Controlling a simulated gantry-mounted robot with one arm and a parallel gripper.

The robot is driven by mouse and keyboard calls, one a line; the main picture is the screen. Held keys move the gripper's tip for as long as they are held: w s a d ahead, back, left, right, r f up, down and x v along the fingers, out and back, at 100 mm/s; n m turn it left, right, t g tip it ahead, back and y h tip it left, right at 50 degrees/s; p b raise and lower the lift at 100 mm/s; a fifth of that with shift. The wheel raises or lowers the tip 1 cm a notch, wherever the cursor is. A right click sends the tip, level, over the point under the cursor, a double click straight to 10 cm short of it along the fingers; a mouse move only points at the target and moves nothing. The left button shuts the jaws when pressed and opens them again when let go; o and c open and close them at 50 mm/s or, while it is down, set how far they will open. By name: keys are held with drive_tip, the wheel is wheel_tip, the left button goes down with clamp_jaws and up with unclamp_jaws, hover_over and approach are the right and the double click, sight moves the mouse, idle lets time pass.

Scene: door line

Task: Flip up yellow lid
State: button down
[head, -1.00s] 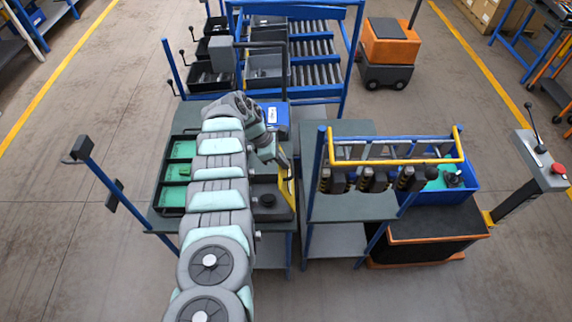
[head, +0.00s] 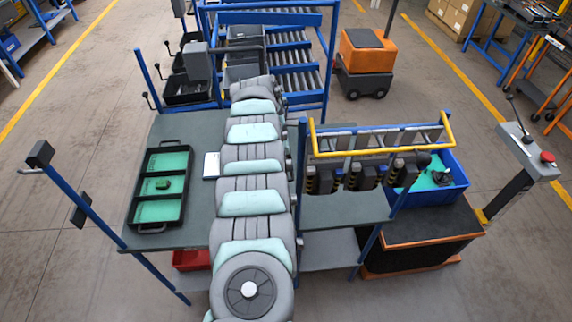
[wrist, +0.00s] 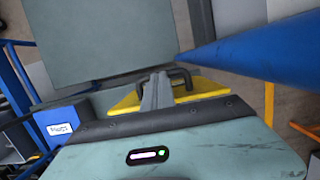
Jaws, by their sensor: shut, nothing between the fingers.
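The yellow lid (wrist: 205,88) shows in the wrist view as a flat plate with a dark looped handle (wrist: 180,76). My gripper (wrist: 158,78) is shut and empty, its grey fingers together in front of the lid, close beside the handle. I cannot tell whether the fingers touch the handle or the lid. My wrist body hides the near part of the lid. In the head view my own arm covers the lid and the gripper.
A blue post (wrist: 250,48) runs close on the right in the wrist view. A labelled blue box (wrist: 62,120) is at left. In the head view, a black tray (head: 163,187) with green compartments is on the left bench, and a yellow rail (head: 385,152) stands right of my arm.

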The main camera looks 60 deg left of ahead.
drive_tip(key=shift+s, duration=0.1)
drive_tip(key=w+d+p+v, duration=0.1)
drive_tip(key=p+v, duration=0.1)
drive_tip(key=v, duration=0.8)
drive_tip(key=shift+a+p, duration=0.35)
drive_tip(key=shift+p, duration=0.05)
drive_tip(key=shift+r, duration=0.1)
